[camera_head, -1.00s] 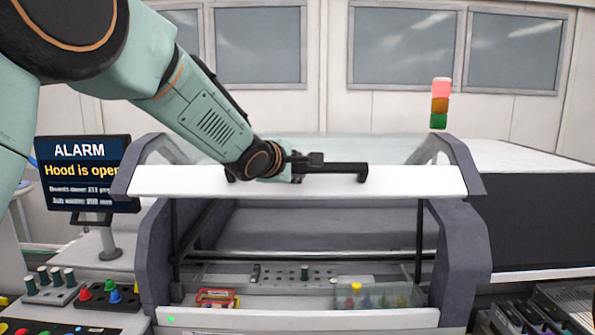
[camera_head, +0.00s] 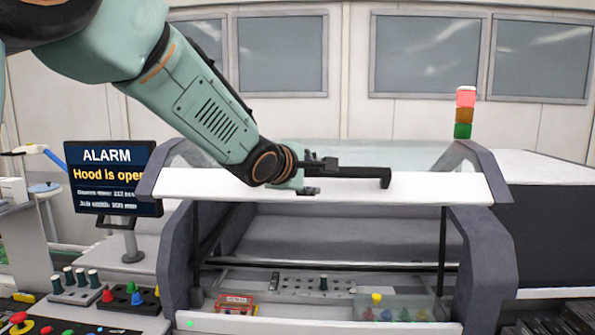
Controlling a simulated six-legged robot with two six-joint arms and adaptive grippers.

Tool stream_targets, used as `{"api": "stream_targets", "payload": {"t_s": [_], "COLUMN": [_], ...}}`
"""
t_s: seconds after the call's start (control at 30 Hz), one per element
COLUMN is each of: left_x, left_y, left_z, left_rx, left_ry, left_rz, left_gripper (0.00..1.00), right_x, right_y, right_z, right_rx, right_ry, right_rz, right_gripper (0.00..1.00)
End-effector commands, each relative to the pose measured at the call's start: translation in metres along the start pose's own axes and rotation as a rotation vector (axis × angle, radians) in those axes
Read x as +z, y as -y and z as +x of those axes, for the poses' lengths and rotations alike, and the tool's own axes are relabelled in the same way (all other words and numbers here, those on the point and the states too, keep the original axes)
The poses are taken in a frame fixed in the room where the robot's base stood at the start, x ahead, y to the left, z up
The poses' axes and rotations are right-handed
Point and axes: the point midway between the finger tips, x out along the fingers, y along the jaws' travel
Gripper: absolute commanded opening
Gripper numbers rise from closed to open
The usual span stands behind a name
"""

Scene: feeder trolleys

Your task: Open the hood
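The hood (camera_head: 440,188) of the feeder machine is raised; its white front edge stands well above the opening, with clear panels behind it. A black bar handle (camera_head: 365,173) runs along the front edge; its left part is hidden by my arm. My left gripper (camera_head: 314,176) is at the handle, with one finger above the bar and one below it. The fingers look spread, with a gap to the bar. A monitor (camera_head: 112,208) at left reads "ALARM" and "Hood is open". My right gripper is not in view.
A signal tower (camera_head: 465,112) stands at the back right with its red top light bright. Inside the opening are a red box (camera_head: 235,304) and a clear tray with coloured pieces (camera_head: 376,298). A control panel with buttons and knobs (camera_head: 75,302) stands at lower left.

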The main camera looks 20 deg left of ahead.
Motion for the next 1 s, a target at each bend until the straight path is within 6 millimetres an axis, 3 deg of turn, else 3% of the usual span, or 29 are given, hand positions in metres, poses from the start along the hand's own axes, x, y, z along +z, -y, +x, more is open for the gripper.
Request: {"api": "stream_targets", "payload": {"t_s": [0.2,0.4,0.83,1.0], "left_x": [0.000,0.000,0.000,-0.003], "left_y": [-0.002,-0.002,-0.001,-0.008], "left_z": [-0.042,-0.067,-0.076,-0.073], "left_rx": [0.004,0.005,0.005,-0.003], "left_ry": [0.001,0.001,0.001,-0.015], "left_rz": [-0.001,-0.001,0.000,0.044], "left_gripper": [0.47,0.47,0.47,0.34], "right_x": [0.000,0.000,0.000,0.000], "right_y": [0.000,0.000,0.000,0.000], "right_z": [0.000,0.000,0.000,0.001], "right_rx": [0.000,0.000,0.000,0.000], "right_ry": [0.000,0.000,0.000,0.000], "right_rz": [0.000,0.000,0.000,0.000], "right_gripper": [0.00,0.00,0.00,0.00]}}
